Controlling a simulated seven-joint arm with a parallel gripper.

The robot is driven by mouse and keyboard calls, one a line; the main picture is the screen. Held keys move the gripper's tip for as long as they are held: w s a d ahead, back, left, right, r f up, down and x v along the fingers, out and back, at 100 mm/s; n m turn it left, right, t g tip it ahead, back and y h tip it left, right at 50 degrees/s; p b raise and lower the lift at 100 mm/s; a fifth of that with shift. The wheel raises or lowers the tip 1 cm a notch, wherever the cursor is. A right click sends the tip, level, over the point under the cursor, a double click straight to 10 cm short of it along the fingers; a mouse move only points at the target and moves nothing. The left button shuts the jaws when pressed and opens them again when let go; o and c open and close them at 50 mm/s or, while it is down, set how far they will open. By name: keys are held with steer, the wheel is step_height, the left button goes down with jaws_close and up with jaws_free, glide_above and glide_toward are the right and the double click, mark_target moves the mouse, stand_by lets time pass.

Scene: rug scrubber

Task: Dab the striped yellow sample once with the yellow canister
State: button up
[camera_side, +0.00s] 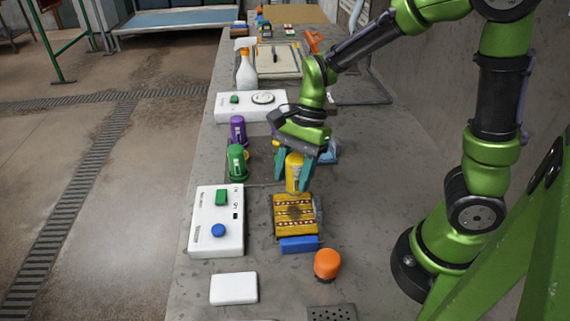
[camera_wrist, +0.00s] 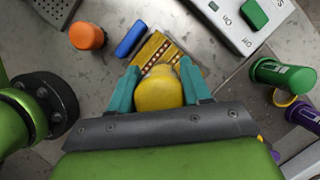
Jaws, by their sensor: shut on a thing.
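The striped yellow sample (camera_side: 294,218) is a flat square with brown patterned bands and a dark stain in its middle. It lies on the bench in the side view, and part of it shows in the wrist view (camera_wrist: 158,52). My gripper (camera_side: 294,174) is shut on the yellow canister (camera_side: 294,171), which is roughly upright at the far edge of the sample. The canister also fills the space between the teal fingers in the wrist view (camera_wrist: 158,92). I cannot tell whether the canister's lower end touches the sample. The canister hides part of the sample in the wrist view.
A white control box (camera_side: 216,222) stands left. Green (camera_side: 237,163) and purple (camera_side: 238,130) canisters stand at the back left. A white pad (camera_side: 233,288) lies in front.

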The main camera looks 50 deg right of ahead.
mark_target(293, 196)
steer(key=shift+f, duration=2.85)
steer(key=shift+f, duration=0.7)
steer(key=shift+w+r, duration=0.1)
steer(key=shift+r, duration=3.45)
steer(key=shift+r, duration=0.1)
